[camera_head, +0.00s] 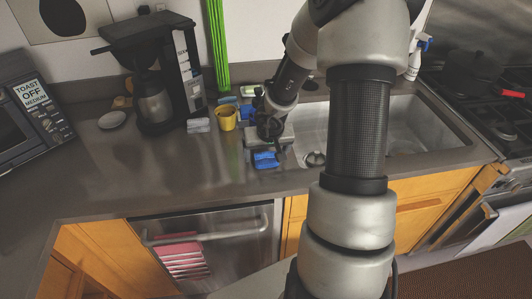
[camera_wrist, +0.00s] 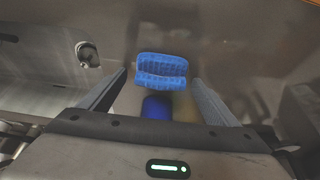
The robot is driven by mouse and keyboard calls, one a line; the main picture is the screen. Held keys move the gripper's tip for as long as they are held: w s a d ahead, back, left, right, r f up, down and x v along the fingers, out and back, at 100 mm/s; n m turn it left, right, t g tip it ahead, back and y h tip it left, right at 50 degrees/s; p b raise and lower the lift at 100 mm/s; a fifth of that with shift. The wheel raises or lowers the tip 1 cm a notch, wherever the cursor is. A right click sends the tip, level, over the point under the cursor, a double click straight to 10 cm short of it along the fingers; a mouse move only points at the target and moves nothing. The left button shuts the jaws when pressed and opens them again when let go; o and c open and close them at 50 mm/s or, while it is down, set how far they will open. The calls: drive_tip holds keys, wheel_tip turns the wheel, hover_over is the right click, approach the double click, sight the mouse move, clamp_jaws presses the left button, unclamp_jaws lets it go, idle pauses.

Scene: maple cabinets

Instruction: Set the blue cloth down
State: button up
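The blue cloth (camera_head: 266,160) lies on the dark counter, left of the sink and just in front of my gripper. It shows as a folded, ribbed blue piece (camera_wrist: 162,68) in the wrist view. My gripper (camera_head: 266,149) is low over the counter, and it also shows in the wrist view (camera_wrist: 160,76). Its two fingers are spread, with the cloth between and slightly beyond the tips. I see a gap on each side of the cloth. In the head view my wrist hides part of the gripper.
The sink (camera_head: 400,125) is at right, with its drain (camera_wrist: 88,54) near my gripper. A yellow cup (camera_head: 227,119), a coffee maker (camera_head: 157,75) and a toaster oven (camera_head: 28,115) stand at left. The counter's front left (camera_head: 130,180) is clear.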

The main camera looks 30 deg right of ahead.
drive_tip(key=shift+r, duration=0.25)
drive_tip(key=p+v, duration=0.7)
drive_tip(key=v, duration=0.4)
drive_tip(key=shift+s+r+p, duration=0.25)
drive_tip(key=shift+r+p, duration=0.1)
